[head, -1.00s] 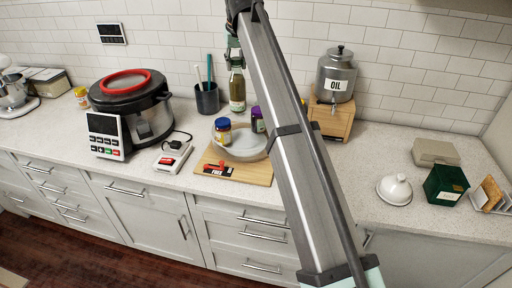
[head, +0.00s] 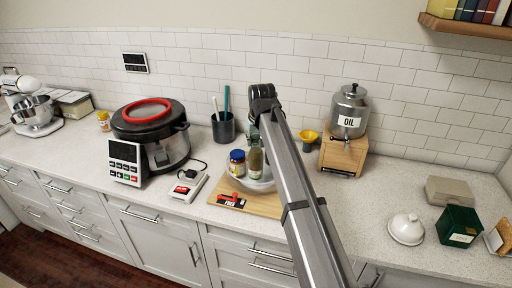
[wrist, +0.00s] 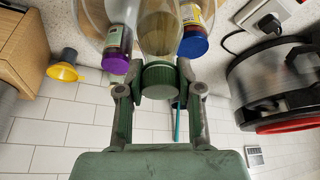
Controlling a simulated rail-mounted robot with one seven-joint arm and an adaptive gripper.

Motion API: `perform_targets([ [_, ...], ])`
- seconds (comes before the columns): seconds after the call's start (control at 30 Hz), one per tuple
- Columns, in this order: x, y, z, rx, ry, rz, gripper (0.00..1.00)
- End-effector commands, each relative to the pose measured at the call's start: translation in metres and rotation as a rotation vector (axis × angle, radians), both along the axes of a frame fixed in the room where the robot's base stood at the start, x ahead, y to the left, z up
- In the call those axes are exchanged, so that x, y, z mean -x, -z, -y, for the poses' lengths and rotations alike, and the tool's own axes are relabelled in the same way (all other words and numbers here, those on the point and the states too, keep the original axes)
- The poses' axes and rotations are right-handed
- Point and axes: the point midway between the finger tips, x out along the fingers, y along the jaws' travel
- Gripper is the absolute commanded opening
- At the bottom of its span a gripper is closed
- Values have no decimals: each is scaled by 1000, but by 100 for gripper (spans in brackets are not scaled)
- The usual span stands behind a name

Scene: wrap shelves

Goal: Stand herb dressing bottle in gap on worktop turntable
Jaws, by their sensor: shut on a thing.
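The herb dressing bottle (head: 256,163) has a greenish-brown body and a green cap. In the wrist view its body (wrist: 159,32) points away from me. My gripper (wrist: 160,82) is shut on the bottle's cap end. The pale round turntable (head: 262,186) is partly hidden by the jars, the bottle and my arm. The bottle is upright over it, between a blue-lidded jar (wrist: 193,42) and a purple-lidded jar (wrist: 117,52). I cannot tell whether its base touches the turntable. The blue-lidded jar also shows in the head view (head: 237,163); my arm hides the purple-lidded one there.
A wooden board (head: 226,198) with a red-and-black item lies under the turntable. A utensil cup (head: 223,127) stands behind, a cooker (head: 150,140) to the left. A yellow funnel (head: 307,137) and an oil dispenser (head: 348,112) on a wooden stand are to the right.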

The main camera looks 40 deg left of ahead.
Motion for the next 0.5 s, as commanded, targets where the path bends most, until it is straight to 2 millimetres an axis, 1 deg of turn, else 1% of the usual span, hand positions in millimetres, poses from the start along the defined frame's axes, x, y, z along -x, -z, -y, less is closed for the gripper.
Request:
perform_targets([
  [0.17, 0, 8, 0, -1, 0, 1, 0],
  [0.4, 1, 38, 1, 0, 0, 0, 0],
  [0.5, 0, 44, 0, -1, 0, 1, 0],
])
